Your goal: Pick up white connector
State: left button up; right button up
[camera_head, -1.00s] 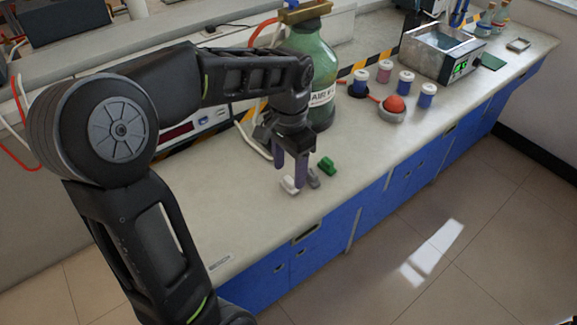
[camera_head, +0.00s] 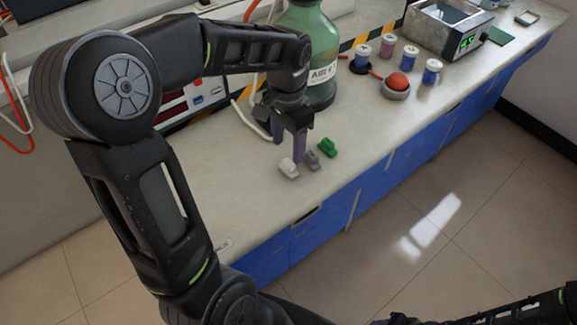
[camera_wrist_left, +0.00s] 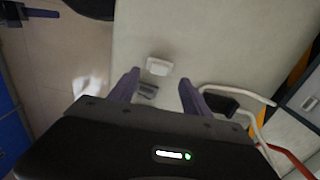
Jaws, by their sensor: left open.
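The white connector (camera_head: 288,168) lies on the grey bench top, left of a grey connector (camera_head: 312,160) and a green connector (camera_head: 327,147). My left gripper (camera_head: 290,152) points down close to the white connector, open and empty. In the left wrist view the white connector (camera_wrist_left: 159,66) shows just beyond the fingertips of my left gripper (camera_wrist_left: 158,78), and the grey connector (camera_wrist_left: 148,90) shows between the fingers. I cannot tell the exact height of the fingertips over the bench. My right arm enters at the lower right of the head view; its gripper (camera_head: 392,320) is cut off by the frame's bottom edge.
A large green bottle (camera_head: 316,50) stands right behind my left gripper. A red ball on a round holder (camera_head: 396,92) and several small capped jars (camera_head: 410,58) stand farther right. A cable (camera_wrist_left: 245,116) lies near the gripper. The bench's front edge is close to the connectors.

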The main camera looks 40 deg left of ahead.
aim_at(288, 162)
pick_arm(q)
jog(key=shift+f, duration=2.6)
grip_shut()
